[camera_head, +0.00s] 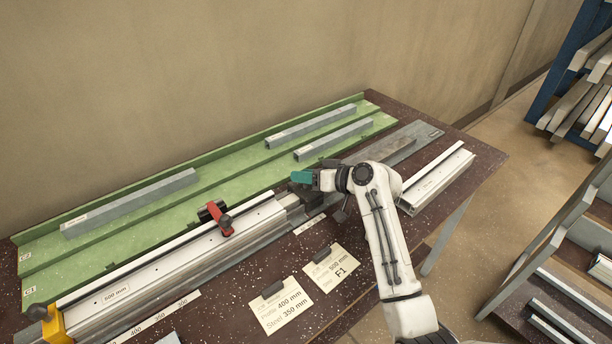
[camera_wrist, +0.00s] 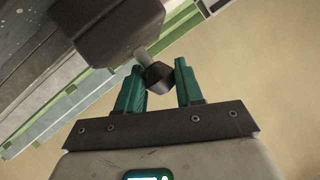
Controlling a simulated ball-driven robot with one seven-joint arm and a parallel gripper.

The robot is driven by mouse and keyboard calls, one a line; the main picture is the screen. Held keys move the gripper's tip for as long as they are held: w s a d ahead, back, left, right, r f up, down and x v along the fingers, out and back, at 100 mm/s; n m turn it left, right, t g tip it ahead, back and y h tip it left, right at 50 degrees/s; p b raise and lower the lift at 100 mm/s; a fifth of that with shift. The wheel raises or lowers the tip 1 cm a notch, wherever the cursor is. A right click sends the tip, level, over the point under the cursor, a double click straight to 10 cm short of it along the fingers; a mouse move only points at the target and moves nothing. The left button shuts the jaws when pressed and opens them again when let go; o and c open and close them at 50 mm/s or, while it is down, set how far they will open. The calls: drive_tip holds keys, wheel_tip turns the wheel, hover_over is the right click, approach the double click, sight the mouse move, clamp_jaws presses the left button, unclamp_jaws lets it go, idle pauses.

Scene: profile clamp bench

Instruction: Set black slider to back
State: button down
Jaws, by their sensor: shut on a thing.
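My gripper (camera_head: 300,177), with teal fingers, is over the right end of the long silver rail in the head view. In the wrist view my gripper (camera_wrist: 160,72) has its fingertips on either side of a small black knob (camera_wrist: 158,77), shut on it. The knob sits on a short grey stem that joins the dark block of the black slider (camera_wrist: 112,25). In the head view the slider is mostly hidden by my gripper and arm. The long silver rail (camera_head: 180,262) runs from front left to the bench's middle.
A red-handled clamp (camera_head: 222,219) with a black part stands on the rail. A yellow block (camera_head: 55,326) is at its front-left end. A green tray (camera_head: 225,172) behind holds several grey bars. Paper cards (camera_head: 283,305) lie in front. A white-topped profile (camera_head: 437,182) lies right of my arm.

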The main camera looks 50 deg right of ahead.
drive_tip(key=s+d+b, duration=0.1)
drive_tip(key=d+b, duration=0.2)
drive_tip(key=d, duration=0.3)
drive_tip(key=s+d+b, duration=0.1)
drive_tip(key=d+b, duration=0.2)
drive_tip(key=d, duration=0.4)
drive_tip(key=s+d+b, duration=0.1)
drive_tip(key=d+b, duration=0.2)
drive_tip(key=d, duration=0.3)
drive_tip(key=shift+d, duration=0.3)
drive_tip(key=c, duration=1.1)
unclamp_jaws()
drive_tip(key=shift+r, duration=0.1)
drive_tip(key=shift+r, duration=0.3)
drive_tip(key=s+a+r, duration=0.6)
drive_tip(key=s+r, duration=0.6)
drive_tip(key=shift+s+a, duration=0.15)
drive_tip(key=shift+a, duration=0.2)
